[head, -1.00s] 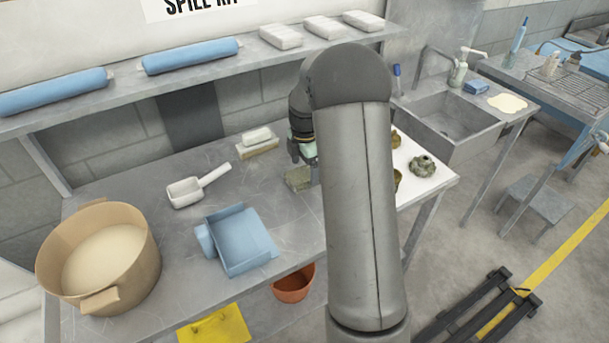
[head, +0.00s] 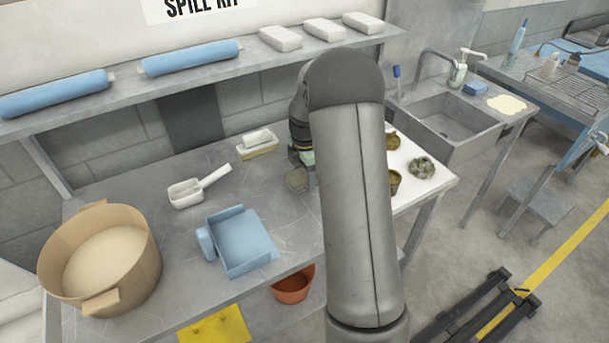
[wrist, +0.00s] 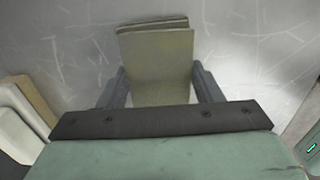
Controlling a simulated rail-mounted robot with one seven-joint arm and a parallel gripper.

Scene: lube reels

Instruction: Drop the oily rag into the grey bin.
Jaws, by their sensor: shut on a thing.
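The oily rag (head: 297,180) is a drab olive-brown folded pad at the back middle of the bench, partly hidden by my arm in the head view. In the wrist view the rag (wrist: 158,70) stands between the two dark fingers of my gripper (wrist: 160,88), which is shut on it. The rag's far end reaches out beyond the fingers over the scratched metal top. I cannot tell whether it touches the bench. In the head view my gripper (head: 301,162) is mostly behind my arm. I see no grey bin in these frames.
Left of the rag are a blue dustpan (head: 241,241), a white scoop (head: 187,192), stacked pads (head: 258,143) and a tan tub (head: 100,260). Oily metal parts (head: 421,167) lie right of my arm. An orange bucket (head: 293,285) is below the bench edge.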

